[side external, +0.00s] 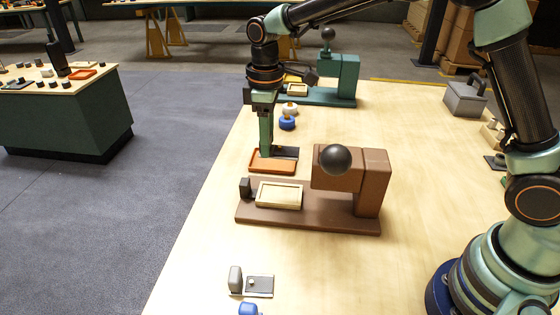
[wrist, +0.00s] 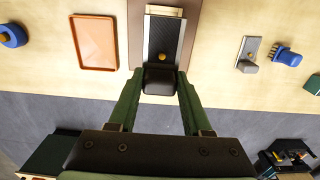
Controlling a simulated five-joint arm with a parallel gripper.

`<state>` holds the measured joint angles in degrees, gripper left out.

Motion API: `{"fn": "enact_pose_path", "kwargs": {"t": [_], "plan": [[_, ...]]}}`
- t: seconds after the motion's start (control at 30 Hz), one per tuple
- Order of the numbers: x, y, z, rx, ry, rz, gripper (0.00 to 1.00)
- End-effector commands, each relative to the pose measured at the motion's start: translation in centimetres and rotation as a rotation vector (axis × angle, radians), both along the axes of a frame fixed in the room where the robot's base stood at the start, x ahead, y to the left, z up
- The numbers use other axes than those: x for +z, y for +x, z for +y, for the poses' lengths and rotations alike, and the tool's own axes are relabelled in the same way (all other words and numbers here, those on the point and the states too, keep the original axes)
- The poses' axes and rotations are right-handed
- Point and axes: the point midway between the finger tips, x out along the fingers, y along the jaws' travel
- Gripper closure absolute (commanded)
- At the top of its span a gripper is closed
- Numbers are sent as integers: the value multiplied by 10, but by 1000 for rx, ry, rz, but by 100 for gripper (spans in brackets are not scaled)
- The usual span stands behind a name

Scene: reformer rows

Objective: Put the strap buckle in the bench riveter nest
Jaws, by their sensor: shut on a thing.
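My gripper (side external: 267,152) is shut on the dark grip block of the strap buckle (wrist: 163,45). The buckle is a dark plate with a small brass stud, and in the side view its plate (side external: 287,152) reaches out to the right of the fingers. In the wrist view the fingertips (wrist: 160,78) close on the block from both sides. The bench riveter (side external: 345,175) is brown with a black ball on top. Its cream nest (side external: 279,195) is empty. The wrist view shows the buckle held over the brown base (wrist: 137,35), with part of the nest beyond it.
An orange tray (side external: 272,166) lies behind the riveter base. Blue and white knobbed pieces (side external: 287,123) and a teal riveter (side external: 345,80) stand further back. A grey buckle-like piece (side external: 260,285) and a blue piece (side external: 248,309) lie in front.

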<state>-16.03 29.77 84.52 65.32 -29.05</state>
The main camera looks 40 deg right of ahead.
Motion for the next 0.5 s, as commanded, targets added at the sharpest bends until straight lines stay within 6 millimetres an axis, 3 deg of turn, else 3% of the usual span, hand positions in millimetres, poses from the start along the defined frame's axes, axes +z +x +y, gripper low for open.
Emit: {"fn": "enact_pose_path", "kwargs": {"t": [0.2, 0.5], "plan": [[-52, -1, 0, 0, -1, 6, 100], [-81, 0, 0, 0, -1, 1, 100]]}}
